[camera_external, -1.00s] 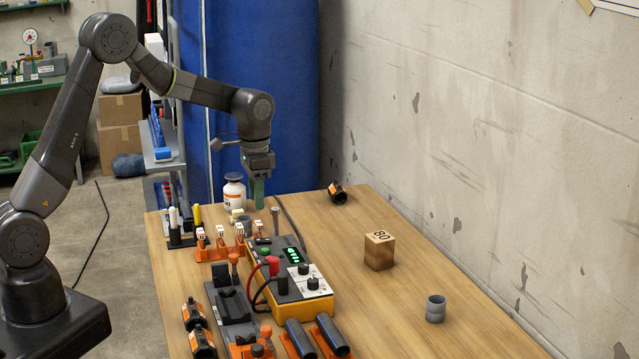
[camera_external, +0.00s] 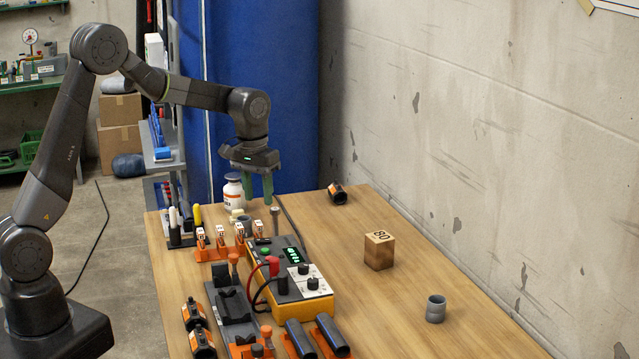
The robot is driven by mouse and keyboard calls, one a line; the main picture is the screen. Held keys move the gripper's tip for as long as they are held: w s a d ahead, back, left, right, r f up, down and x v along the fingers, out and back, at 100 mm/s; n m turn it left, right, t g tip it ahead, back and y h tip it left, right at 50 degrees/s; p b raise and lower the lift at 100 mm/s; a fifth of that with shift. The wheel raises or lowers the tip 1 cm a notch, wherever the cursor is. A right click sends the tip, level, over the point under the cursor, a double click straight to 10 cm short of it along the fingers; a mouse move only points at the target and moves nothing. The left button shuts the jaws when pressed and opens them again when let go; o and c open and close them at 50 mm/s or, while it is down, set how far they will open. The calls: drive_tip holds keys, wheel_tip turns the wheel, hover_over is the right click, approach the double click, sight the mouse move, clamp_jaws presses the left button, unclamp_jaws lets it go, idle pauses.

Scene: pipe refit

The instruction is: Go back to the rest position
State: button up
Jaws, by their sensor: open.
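My gripper (camera_external: 259,190) hangs pointing down above the far end of the wooden table (camera_external: 400,310). Its two green fingers are apart, with nothing seen between them. A white bottle with an orange-banded label (camera_external: 233,192) stands just left of the fingers. My arm reaches over from the left, its elbow high and its wrist bent down.
Near the gripper are a rack with orange clips (camera_external: 220,242), a grey ring (camera_external: 244,224) and a yellow box with cables (camera_external: 290,290). A wooden block (camera_external: 379,250), a grey coupling (camera_external: 436,308) and a black fitting (camera_external: 337,194) stand apart. The right side is mostly clear.

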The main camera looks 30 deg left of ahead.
drive_tip(key=shift+w+d+f+n+t+h+b, duration=0.1)
drive_tip(key=shift+f+n+b, duration=0.4)
drive_tip(key=shift+n, duration=0.8)
drive_tip(key=shift+s+a+f+n+t+h+b, duration=0.1)
drive_tip(key=shift+f+n+b, duration=0.4)
drive_tip(key=shift+n, duration=0.8)
drive_tip(key=shift+w+d+f+n+t+h+b, duration=0.1)
drive_tip(key=shift+f+n+b, duration=0.4)
drive_tip(key=shift+n, duration=0.8)
drive_tip(key=shift+f, duration=0.1)
drive_tip(key=o, duration=1.3)
drive_tip(key=s+d+r+m+h+p, duration=0.3)
drive_tip(key=s+d+r+m+p, duration=0.7)
drive_tip(key=s+r+m, duration=0.55)
drive_tip(key=shift+m, duration=0.25)
drive_tip(key=b+x, duration=0.1)
drive_tip(key=x, duration=0.2)
drive_tip(key=b+x, duration=0.2)
drive_tip(key=x, duration=0.1)
drive_tip(key=b+x, duration=0.2)
drive_tip(key=x, duration=0.2)
drive_tip(key=shift+w+d+r, duration=0.15)
drive_tip(key=shift+d+r, duration=0.05)
drive_tip(key=shift+d, duration=0.2)
